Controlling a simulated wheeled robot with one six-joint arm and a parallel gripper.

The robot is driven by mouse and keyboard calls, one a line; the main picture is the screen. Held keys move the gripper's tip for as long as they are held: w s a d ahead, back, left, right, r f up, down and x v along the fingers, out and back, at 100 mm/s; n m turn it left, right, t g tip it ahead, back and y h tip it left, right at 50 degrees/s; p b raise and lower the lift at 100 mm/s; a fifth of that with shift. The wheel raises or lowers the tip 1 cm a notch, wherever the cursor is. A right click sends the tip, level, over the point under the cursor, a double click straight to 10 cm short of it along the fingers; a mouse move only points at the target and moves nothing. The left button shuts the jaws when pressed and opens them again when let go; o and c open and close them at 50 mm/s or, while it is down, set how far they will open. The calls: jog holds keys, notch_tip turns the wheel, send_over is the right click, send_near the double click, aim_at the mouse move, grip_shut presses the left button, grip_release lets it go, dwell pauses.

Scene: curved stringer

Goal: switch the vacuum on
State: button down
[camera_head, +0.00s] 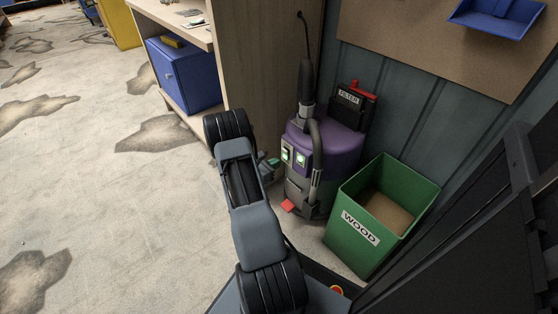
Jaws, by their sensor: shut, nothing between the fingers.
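The vacuum (330,143) stands on the floor beside the wooden cabinet, with a purple top and a dark grey lower body. Two small switch plates on its front glow pale green: a left one (286,153) and a right one (301,158). A grey hose runs down its front, and a red piece (288,206) sits low at its base. My gripper (274,163) is mostly hidden behind my arm. Its tip shows just left of the vacuum's front, a little below the left switch. It is shut and empty; I cannot tell whether it touches the vacuum.
A green bin marked WOOD (357,247) stands close to the right of the vacuum. A black box marked FILTER (352,107) with a red top is behind it. The wooden cabinet (258,60) holds a blue box (186,76). Open, stained floor lies left.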

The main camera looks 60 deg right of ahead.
jog(key=f+p+v, duration=0.2)
jog(key=v, duration=0.9)
jog(key=shift+a+f+p, duration=0.25)
jog(key=shift+f+p, duration=0.1)
jog(key=shift+p, duration=0.05)
jog(key=shift+w, duration=0.1)
jog(key=a+r+m+y+p, duration=0.35)
jog(key=r+p, duration=0.35)
jog(key=r, duration=0.6)
jog(key=a+r+m+y+p, duration=0.2)
jog(key=a+r+m+p, duration=0.35)
jog(key=r, duration=0.75)
jog(key=s+a+r+m+t+y+p, duration=0.1)
jog(key=a+r+t+y+p, duration=0.2)
jog(key=a+r+p, duration=0.4)
jog(key=s+a+r+m+t+y+p, duration=0.2)
jog(key=a+r+p, duration=0.5)
jog(key=r, duration=0.9)
jog(key=s+a+r+m+t+y+p, duration=0.2)
jog(key=a+r+t+y+p, duration=0.2)
jog(key=a+r+p, duration=0.4)
notch_tip(320, 180, up, 4)
jog(key=shift+f+y, duration=0.1)
jog(key=shift+y, duration=0.55)
